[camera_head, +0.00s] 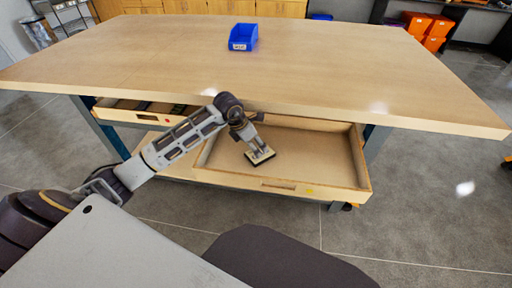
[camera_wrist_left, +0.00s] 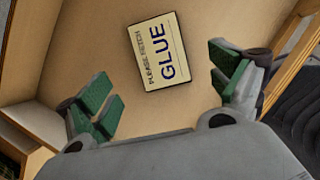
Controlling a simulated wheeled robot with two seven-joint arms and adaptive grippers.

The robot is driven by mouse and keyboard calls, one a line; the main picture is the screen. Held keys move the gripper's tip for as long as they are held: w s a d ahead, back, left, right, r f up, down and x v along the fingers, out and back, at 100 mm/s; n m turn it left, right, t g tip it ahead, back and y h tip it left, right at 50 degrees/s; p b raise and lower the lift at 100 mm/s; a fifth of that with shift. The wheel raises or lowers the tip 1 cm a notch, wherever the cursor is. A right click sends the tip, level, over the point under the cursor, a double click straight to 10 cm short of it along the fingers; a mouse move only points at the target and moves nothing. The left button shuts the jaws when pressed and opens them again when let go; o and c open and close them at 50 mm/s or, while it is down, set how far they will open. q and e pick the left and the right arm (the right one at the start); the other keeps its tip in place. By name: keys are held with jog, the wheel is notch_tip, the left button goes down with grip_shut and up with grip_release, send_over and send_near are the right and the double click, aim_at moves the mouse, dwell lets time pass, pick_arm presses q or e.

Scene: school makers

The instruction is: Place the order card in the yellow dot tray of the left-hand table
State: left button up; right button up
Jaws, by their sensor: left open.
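The order card, a cream card with a dark edge reading "PLEASE FETCH GLUE", lies flat on a wooden floor in the left wrist view (camera_wrist_left: 158,50). In the head view the card (camera_head: 263,157) is inside the pulled-out wooden tray (camera_head: 230,179), whose front bears a yellow dot (camera_head: 309,191). My left gripper (camera_head: 257,147) reaches down into this tray, right over the card. In the wrist view its green-padded fingers (camera_wrist_left: 165,90) are wide apart, with the card beyond and between them. The gripper partly hides the card in the head view. My right gripper is not seen.
The large wooden table (camera_head: 330,60) overhangs the tray. A blue bin (camera_head: 242,37) stands on its top. Another tray with a red dot (camera_head: 150,118) is partly open on the left. Orange bins (camera_head: 430,30) stand at the far right. Grey floor is clear right of the tray.

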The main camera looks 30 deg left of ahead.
pick_arm(q)
jog(key=v, duration=0.5)
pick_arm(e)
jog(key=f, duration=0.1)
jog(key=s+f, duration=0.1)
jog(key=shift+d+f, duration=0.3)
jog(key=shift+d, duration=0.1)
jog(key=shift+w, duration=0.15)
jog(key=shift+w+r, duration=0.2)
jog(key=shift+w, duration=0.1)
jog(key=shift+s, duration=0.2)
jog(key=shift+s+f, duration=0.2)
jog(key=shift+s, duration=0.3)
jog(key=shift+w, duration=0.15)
